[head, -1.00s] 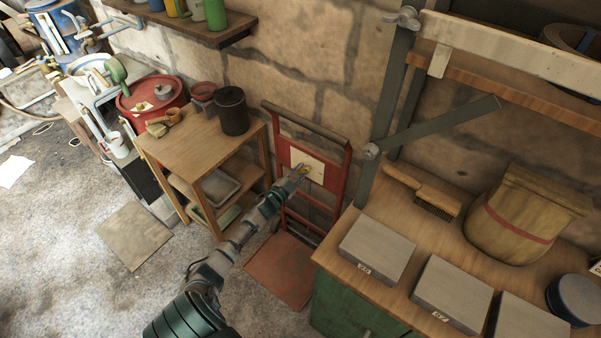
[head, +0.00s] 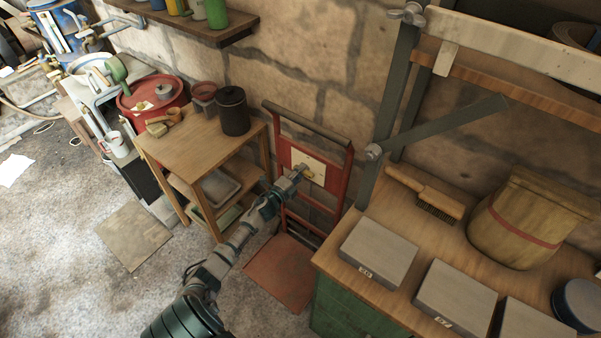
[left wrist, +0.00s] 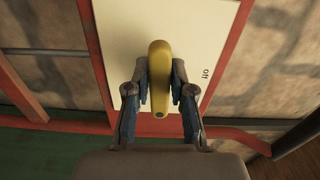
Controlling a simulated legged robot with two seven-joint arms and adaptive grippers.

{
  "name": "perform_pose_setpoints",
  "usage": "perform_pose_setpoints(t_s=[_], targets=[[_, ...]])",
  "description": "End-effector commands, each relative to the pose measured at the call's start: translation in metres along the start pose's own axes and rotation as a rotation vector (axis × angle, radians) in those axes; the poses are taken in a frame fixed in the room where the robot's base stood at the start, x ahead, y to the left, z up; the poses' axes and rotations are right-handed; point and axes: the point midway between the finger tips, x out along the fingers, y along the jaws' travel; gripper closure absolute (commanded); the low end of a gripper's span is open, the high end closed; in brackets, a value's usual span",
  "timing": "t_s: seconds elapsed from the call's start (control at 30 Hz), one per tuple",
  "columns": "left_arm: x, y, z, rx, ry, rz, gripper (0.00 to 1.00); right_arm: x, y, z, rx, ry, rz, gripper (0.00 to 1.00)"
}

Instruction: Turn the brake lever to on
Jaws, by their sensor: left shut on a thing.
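The brake lever is a yellow handle (left wrist: 159,75) on a cream plate (left wrist: 215,60) that is fixed to a red upright frame (head: 345,178). My left gripper (left wrist: 160,85) is shut on the lever, one finger on each side. In the head view the left gripper (head: 300,171) is at the plate and hides most of the lever. My right gripper does not show.
A wooden shelf table (head: 185,140) with a dark canister (head: 233,112) stands left of the frame. A green workbench (head: 345,305) with grey blocks (head: 377,251) stands close on the right. The red frame stands against a stone wall (head: 320,60).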

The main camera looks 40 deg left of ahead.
Motion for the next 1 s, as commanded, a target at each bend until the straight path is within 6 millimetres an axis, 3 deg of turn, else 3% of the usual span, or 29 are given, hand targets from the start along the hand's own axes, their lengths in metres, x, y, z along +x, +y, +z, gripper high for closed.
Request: perform_pose_setpoints(t_s=[0.03, 0.67, 0.7, 0.77, 1.0], targets=[[-0.0005, 0.0041, -0.0064, 0.013, 0.013, 0.003, 1.00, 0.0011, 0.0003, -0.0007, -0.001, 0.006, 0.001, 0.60], [-0.0008, 0.0067, -0.0076, 0.054, 0.014, 0.007, 1.00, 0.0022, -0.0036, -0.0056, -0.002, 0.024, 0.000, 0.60], [-0.0008, 0.0069, -0.0076, 0.054, 0.014, 0.008, 0.67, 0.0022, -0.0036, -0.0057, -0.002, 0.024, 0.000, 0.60], [-0.0008, 0.0067, -0.0069, 0.054, 0.013, 0.008, 0.54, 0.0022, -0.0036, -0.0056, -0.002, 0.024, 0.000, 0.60], [-0.0008, 0.0048, -0.0022, 0.052, 0.007, 0.005, 0.54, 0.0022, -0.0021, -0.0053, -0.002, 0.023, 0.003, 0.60]])
